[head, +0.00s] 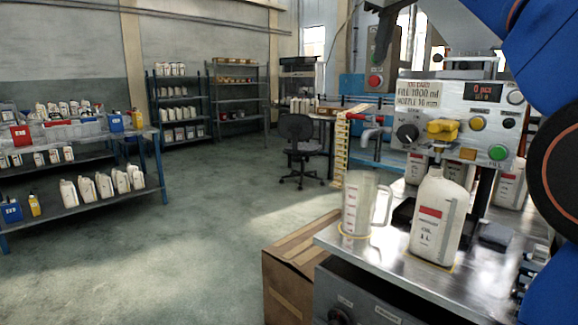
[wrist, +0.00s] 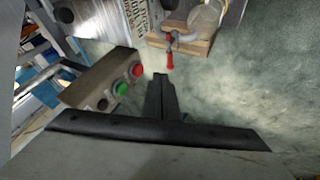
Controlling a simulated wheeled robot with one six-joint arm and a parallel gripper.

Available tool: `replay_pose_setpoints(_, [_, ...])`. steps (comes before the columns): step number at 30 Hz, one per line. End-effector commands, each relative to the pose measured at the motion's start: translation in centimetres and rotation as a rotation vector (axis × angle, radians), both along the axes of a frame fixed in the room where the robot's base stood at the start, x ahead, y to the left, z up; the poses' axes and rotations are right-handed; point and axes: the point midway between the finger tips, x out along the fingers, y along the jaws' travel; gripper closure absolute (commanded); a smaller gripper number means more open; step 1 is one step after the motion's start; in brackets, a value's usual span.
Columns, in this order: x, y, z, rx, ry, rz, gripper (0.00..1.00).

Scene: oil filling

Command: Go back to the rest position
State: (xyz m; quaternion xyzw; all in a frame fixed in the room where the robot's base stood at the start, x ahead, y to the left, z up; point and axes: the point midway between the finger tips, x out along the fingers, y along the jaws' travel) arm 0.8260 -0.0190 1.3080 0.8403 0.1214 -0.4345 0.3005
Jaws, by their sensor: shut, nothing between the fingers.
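My gripper (wrist: 160,76) shows in the wrist view with its black fingers together and nothing between them. It points away from the camera over blurred grey-green floor. The filling machine's panel (head: 455,92) stands above the metal bench (head: 335,237). A white bottle (head: 437,215) with a red label stands upright on the bench. A clear measuring jug (head: 357,200) stands to its left.
The wrist view shows a box with green and red buttons (wrist: 122,88) left of my fingers and a red-handled part (wrist: 170,60) ahead. A cardboard box (head: 290,275) stands by the bench. Shelves with bottles (head: 100,185) are at left; the floor (head: 200,240) between is clear.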

Motion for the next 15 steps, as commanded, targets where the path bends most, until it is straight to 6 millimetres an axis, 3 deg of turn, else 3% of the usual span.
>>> replay_pose_setpoints(8, [-4.8, -1.7, -7.0, 0.068, 0.04, -0.086, 1.0])
replay_pose_setpoints(15, [-10.2, -3.0, -15.6, 0.139, 0.076, -0.177, 1.0])
